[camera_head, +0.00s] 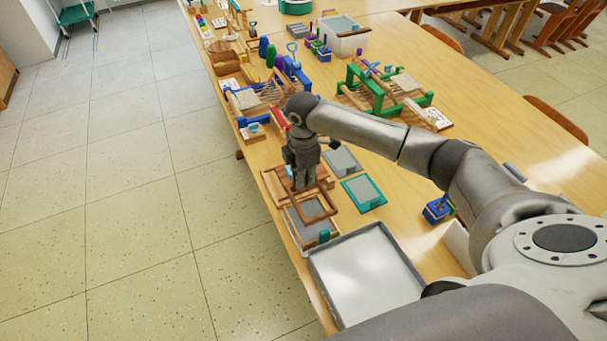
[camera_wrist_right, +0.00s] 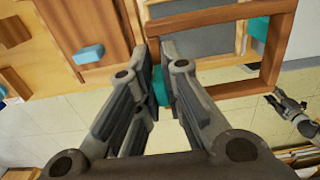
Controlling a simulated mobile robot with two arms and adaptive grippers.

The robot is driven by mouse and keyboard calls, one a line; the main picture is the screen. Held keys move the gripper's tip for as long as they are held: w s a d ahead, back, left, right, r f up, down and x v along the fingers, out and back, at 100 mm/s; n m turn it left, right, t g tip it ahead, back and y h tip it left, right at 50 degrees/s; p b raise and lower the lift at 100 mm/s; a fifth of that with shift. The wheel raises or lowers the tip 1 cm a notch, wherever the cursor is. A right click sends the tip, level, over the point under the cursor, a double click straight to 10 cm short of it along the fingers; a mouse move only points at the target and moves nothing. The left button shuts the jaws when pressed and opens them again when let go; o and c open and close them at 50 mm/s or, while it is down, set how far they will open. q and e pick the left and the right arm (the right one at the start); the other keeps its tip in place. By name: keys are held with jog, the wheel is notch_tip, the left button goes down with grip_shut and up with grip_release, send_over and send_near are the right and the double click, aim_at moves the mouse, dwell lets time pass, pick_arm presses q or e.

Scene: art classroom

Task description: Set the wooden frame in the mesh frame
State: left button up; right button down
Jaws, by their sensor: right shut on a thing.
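The wooden frame (camera_head: 318,217) is a brown open rectangle. My right gripper (camera_head: 303,186) is shut on one of its sides, with a teal part (camera_wrist_right: 159,86) at the fingertips (camera_wrist_right: 160,62) in the wrist view. The wooden frame (camera_wrist_right: 283,45) appears tilted there. The mesh frame (camera_head: 298,232), a pale wooden border round a grey mesh, lies on the table beneath and in front of it; its grey mesh (camera_wrist_right: 203,40) shows behind the wooden frame in the wrist view. Whether they touch is unclear. My left gripper (camera_wrist_right: 286,103) seems small over the floor, its jaws unclear.
A grey-rimmed white tray (camera_head: 366,272) lies close in front of the mesh frame. A teal-edged panel (camera_head: 363,193) and a grey panel (camera_head: 341,161) lie to the right. Green (camera_head: 385,88) and blue (camera_head: 262,98) looms stand farther back. The table's left edge is close.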

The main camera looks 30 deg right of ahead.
jog(key=shift+f+b, duration=2.1)
jog(key=shift+f, duration=0.45)
jog(key=shift+r+p, duration=0.2)
jog(key=shift+p, duration=0.1)
jog(key=shift+f, duration=0.4)
jog(key=shift+f+b, duration=0.35)
jog(key=shift+f, duration=0.25)
jog(key=shift+f+b, duration=0.45)
jog(key=shift+f, duration=0.1)
jog(key=shift+f, duration=0.6)
dwell(0.9)
